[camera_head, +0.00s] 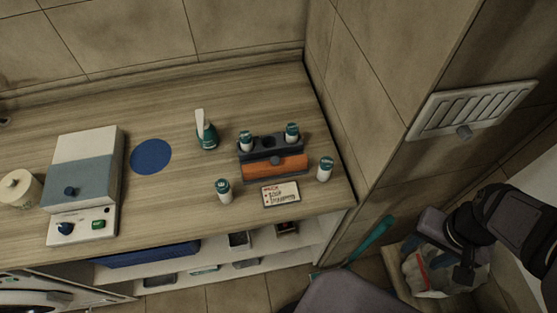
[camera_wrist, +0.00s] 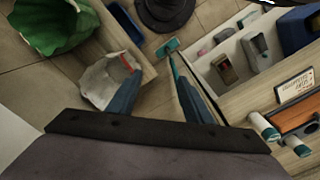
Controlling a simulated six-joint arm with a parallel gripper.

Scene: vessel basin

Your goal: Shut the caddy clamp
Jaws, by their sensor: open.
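The caddy (camera_head: 258,153) is a dark rack on the wooden counter, with two teal-capped white bottles (camera_head: 246,140) (camera_head: 292,132) standing in it. An orange bar (camera_head: 275,167), seemingly the clamp, lies along its front side; whether it is latched is unclear. In the wrist view the orange bar (camera_wrist: 298,118) shows at the right edge, with the caddy partly cut off. My gripper (camera_wrist: 157,82) is open and empty, its two blue-grey fingers apart. It points down over the floor, right of the counter in the head view and well away from the caddy.
A tiled wall (camera_head: 350,100) rises close on the right. A teal-handled tool (camera_head: 372,239) leans near the counter's right end.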

